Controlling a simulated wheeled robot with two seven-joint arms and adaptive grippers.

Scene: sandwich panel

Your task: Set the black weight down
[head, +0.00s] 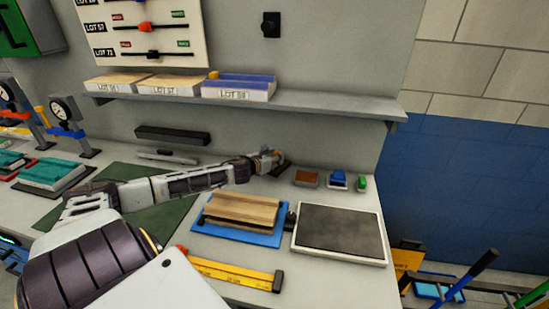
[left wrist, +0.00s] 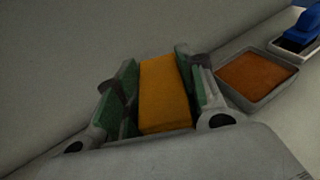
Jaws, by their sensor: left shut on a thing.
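My left gripper (head: 270,159) is at the back of the bench, close to the wall, with my arm stretched across from the left. In the left wrist view its green-padded fingers (left wrist: 157,88) are shut on a yellow-orange block (left wrist: 165,98). A small dark shape (head: 279,169) shows just by the fingertips in the head view. I cannot tell whether the yellow-orange block is part of the black weight, nor whether what I hold touches the bench. My right gripper is not in view.
A brown-filled tray (head: 306,179) and a blue item (head: 338,178) stand right of the gripper. Nearer are a blue board (head: 238,235) with wooden panels, a dark-topped plate (head: 341,229) and a yellow level (head: 230,274). A shelf (head: 320,103) overhangs the back.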

